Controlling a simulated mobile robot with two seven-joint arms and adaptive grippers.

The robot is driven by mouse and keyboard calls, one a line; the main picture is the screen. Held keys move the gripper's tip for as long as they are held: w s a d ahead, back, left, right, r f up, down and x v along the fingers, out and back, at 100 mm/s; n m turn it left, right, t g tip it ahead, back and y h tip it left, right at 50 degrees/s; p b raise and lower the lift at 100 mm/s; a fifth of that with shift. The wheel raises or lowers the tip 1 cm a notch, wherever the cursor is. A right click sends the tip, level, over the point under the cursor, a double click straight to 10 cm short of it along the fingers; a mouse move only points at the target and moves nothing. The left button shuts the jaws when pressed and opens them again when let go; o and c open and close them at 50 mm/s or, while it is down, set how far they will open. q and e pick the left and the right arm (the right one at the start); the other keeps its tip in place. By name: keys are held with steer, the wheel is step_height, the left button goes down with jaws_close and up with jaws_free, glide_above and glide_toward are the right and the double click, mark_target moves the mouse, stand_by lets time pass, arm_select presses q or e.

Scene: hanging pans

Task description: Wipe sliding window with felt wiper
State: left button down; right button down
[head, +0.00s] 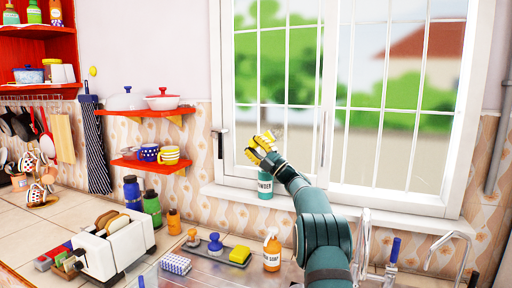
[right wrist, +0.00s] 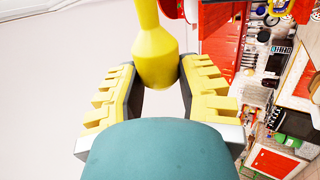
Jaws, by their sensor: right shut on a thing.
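My right gripper (head: 262,148) is raised in front of the lower left pane of the sliding window (head: 334,160). It is shut on the felt wiper. The wiper's yellow handle (right wrist: 155,50) stands between the yellow finger pads of the right gripper (right wrist: 157,85) in the right wrist view. The wiper's far end is cut off there and hard to make out in the head view, so I cannot tell whether it touches the glass. My left gripper is not in view.
A green powder container (head: 265,186) stands on the sill just below my right gripper. Red shelves (head: 150,165) hang left of the window. Taps (head: 392,252) stand at right.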

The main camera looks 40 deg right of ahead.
steer(key=shift+r+p, duration=0.45)
steer(key=shift+r, duration=0.5)
steer(key=s+d+b, duration=0.2)
steer(key=s+b, duration=0.2)
steer(key=s, duration=0.1)
steer(key=shift+s+d, duration=0.25)
steer(key=shift+d, duration=0.05)
steer(key=shift+s+d+f, duration=0.1)
steer(key=shift+w+a+p, duration=0.25)
steer(key=shift+w+a, duration=0.2)
steer(key=shift+w, duration=0.5)
steer(key=shift+w+a+p, duration=0.25)
steer(key=shift+w+a, duration=0.25)
steer(key=shift+w, duration=0.45)
steer(key=shift+w+a+p, duration=0.25)
steer(key=shift+w+a, duration=0.2)
steer(key=shift+w, duration=0.5)
